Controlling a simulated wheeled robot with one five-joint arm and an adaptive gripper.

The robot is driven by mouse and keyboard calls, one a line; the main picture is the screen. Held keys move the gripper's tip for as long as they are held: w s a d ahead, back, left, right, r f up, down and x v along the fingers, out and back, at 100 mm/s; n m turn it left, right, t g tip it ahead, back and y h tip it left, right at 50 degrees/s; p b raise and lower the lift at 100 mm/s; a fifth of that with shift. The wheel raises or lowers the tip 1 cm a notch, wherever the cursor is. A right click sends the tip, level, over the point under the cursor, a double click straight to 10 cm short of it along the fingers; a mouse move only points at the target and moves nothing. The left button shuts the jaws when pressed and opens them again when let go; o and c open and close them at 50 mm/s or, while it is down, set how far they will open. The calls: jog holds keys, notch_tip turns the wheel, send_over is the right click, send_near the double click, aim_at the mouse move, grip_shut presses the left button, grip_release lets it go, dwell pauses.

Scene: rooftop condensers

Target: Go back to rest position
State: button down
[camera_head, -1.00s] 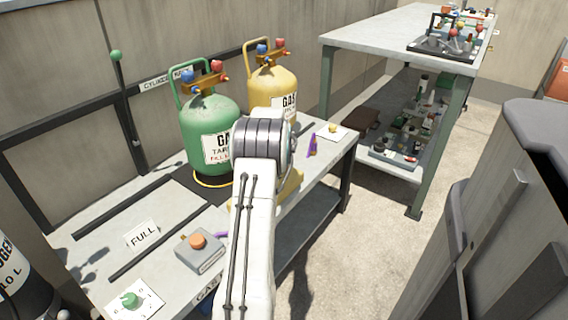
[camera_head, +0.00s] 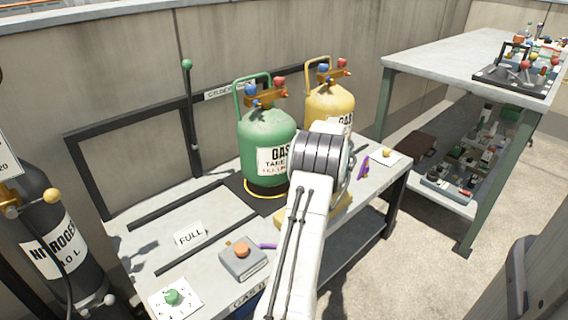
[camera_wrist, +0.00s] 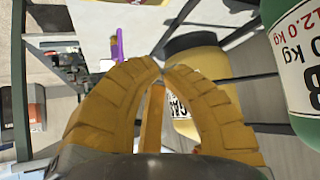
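My arm reaches out over the grey bench (camera_head: 205,205) in the head view. My gripper is mostly hidden behind my own wrist there, with a bit of yellow showing. In the wrist view its two yellow fingers curve together and the tips of my gripper (camera_wrist: 161,68) meet, with nothing seen held between them. The green gas cylinder (camera_head: 266,133) stands upright on the bench, left of my wrist. The yellow gas cylinder (camera_head: 330,103) stands behind my wrist; it also shows in the wrist view (camera_wrist: 205,65).
A button box (camera_head: 243,262), a green knob (camera_head: 172,298) and a FULL label (camera_head: 190,235) are at the bench's near left. A nitrogen cylinder (camera_head: 55,235) stands at the left. A second table (camera_head: 440,65) with equipment is at the back right. Concrete floor lies between.

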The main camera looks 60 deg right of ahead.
dwell(0.3)
jog(key=w+a+r+n+t+y+p, duration=0.1)
jog(key=w+a+r+n+p, duration=0.1)
jog(key=w+a+r+p, duration=0.55)
jog(key=w+a+r+n+t+y+p, duration=0.15)
jog(key=w+a+r, duration=0.35)
jog(key=a+r, duration=0.65)
jog(key=w+a+r+n+y+p, duration=0.25)
jog(key=w+a+r+p, duration=0.35)
jog(key=a, duration=0.7)
jog(key=s+a+r+n+y+p, duration=0.1)
jog(key=s+a+r+n+p, duration=0.2)
jog(key=a, duration=0.6)
jog(key=s+a+r+n+y+p, duration=0.1)
jog(key=s+a+r+p, duration=0.3)
jog(key=a, duration=0.5)
jog(key=s+a+r+n+y+p, duration=0.1)
jog(key=a+r+n+p, duration=0.1)
jog(key=a+r+p, duration=0.5)
jog(key=s+a+n+g+y+p, duration=0.1)
jog(key=s+a+n, duration=0.2)
jog(key=s+a, duration=0.5)
jog(key=shift+s+p, duration=0.3)
jog(key=shift+p, duration=0.05)
